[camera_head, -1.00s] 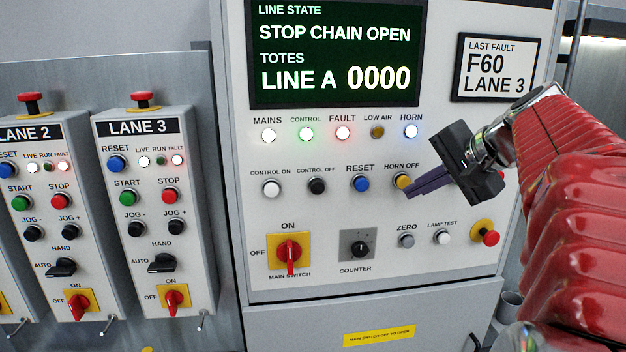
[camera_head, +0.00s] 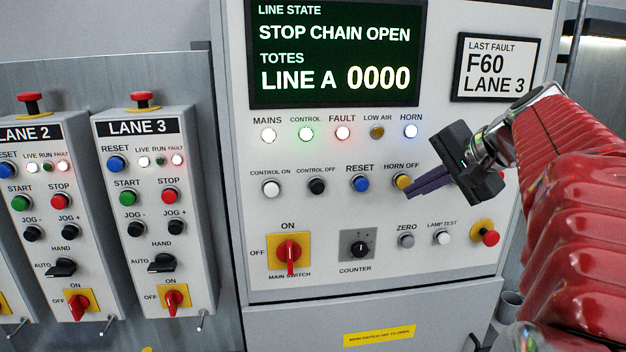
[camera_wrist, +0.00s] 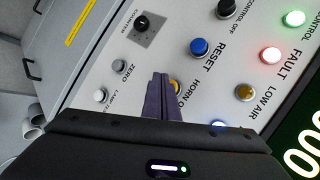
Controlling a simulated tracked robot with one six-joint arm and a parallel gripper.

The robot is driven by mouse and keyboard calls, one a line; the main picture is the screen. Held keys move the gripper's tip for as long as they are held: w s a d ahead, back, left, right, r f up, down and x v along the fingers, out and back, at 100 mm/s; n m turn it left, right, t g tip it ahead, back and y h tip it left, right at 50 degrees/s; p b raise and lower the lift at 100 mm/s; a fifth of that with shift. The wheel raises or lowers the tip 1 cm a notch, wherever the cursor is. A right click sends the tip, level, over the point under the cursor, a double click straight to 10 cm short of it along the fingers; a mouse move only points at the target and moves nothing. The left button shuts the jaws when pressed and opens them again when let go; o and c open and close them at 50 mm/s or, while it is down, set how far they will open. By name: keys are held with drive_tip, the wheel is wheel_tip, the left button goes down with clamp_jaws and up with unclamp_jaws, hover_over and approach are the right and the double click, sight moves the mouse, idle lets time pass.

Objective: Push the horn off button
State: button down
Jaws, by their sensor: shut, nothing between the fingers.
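The horn off button (camera_head: 402,181) is a yellow-orange round button under its "HORN OFF" label on the grey control panel, right of the blue reset button. My gripper (camera_head: 408,193) is shut and empty. Its purple fingertips are at the button's lower right edge in the head view. In the wrist view, the horn off button (camera_wrist: 175,86) shows only partly behind the shut fingers (camera_wrist: 160,78). I cannot tell whether the fingertips touch it. The horn lamp (camera_head: 410,131) above is lit blue-white.
The blue reset button (camera_head: 361,184) is just left of the horn off button. The zero button (camera_head: 406,240) and lamp test button (camera_head: 442,238) are below. A red stop button (camera_head: 490,237) is at lower right. Lane 3's box (camera_head: 150,240) stands left.

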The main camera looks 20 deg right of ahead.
drive_tip(key=shift+w, duration=0.15)
drive_tip(key=shift+w+d, duration=0.1)
drive_tip(key=shift+w, duration=0.25)
drive_tip(key=shift+w+d, duration=0.25)
drive_tip(key=shift+w, duration=0.5)
idle(1.6)
drive_tip(key=shift+s, duration=0.15)
drive_tip(key=shift+s+a, duration=0.2)
drive_tip(key=shift+s, duration=0.35)
drive_tip(key=shift+s+a, duration=0.15)
drive_tip(key=shift+s, duration=0.35)
drive_tip(key=s, duration=0.1)
drive_tip(key=s+a, duration=0.1)
drive_tip(key=s, duration=0.2)
drive_tip(key=shift+s+a, duration=0.25)
drive_tip(key=shift+s, duration=0.15)
idle(0.7)
